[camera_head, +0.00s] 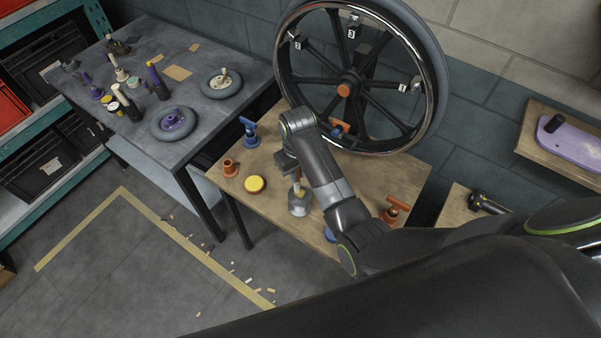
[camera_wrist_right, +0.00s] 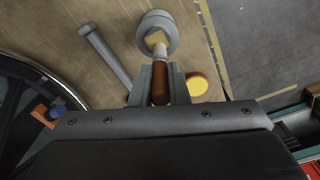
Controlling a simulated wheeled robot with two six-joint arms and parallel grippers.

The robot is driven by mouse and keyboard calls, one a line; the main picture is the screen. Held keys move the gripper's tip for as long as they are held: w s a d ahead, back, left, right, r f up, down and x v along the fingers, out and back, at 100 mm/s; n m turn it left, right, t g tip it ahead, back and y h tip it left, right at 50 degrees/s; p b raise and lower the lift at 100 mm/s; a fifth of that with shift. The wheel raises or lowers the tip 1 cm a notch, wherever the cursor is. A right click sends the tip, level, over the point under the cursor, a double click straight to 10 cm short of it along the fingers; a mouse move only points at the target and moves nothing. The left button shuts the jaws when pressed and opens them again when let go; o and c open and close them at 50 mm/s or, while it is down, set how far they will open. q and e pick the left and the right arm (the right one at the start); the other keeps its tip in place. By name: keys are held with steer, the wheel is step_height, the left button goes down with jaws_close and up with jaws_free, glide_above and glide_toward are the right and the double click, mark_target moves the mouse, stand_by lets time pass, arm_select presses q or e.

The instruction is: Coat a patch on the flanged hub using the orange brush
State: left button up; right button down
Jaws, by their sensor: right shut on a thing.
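My right gripper (camera_head: 294,178) is over the wooden bench, shut on the brown-orange handle of the brush (camera_wrist_right: 160,78). The brush points down, with a pale metal collar and a yellowish tip. In the head view the handle (camera_head: 297,186) shows just below the gripper. A grey, round, stepped part that looks like the flanged hub (camera_head: 299,207) stands on the bench under it. In the right wrist view the brush tip overlaps the near side of this hub (camera_wrist_right: 158,20); whether they touch I cannot tell. My left gripper is out of view.
A yellow-topped tin (camera_head: 255,184) and an orange spool-like part (camera_head: 230,167) stand left of the hub. A blue clamp-like part (camera_head: 250,131) is behind. A large wheel (camera_head: 288,82) stands at the back. An orange T-handled part (camera_head: 396,210) is right. A grey rod (camera_wrist_right: 104,54) lies near the hub.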

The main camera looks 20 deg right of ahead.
steer(key=shift+s+d, duration=0.1)
steer(key=shift+d, duration=0.55)
stand_by(0.8)
step_height(320, 180, up, 6)
stand_by(0.7)
stand_by(0.5)
stand_by(0.3)
